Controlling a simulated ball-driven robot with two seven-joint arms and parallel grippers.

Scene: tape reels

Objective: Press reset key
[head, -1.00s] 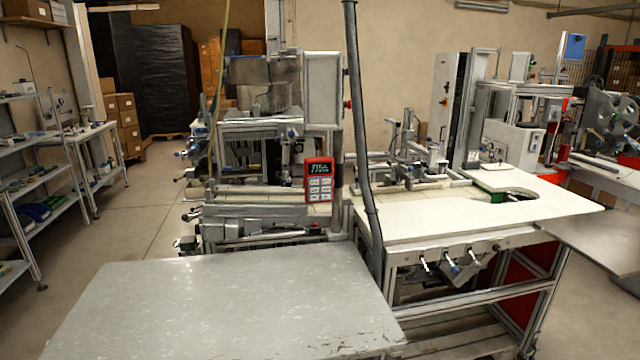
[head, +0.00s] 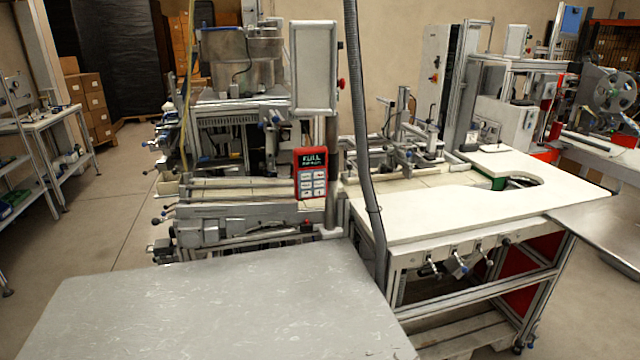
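A red handheld-style control panel (head: 311,173) is mounted upright on the front of the machine, near the middle of the head view. Its dark display at the top reads "FULL", with a smaller line below that I cannot read. Under the display are several pale keys (head: 313,184) in two columns. Their labels are too small to read, so I cannot tell which is the reset key. Neither of my grippers is in view.
A grey metal table (head: 220,310) fills the lower left foreground, bare, in front of the machine. A white worktop (head: 430,215) stands to the right. A dark corrugated hose (head: 362,130) hangs just right of the panel. Open floor (head: 110,210) lies left, beside shelves.

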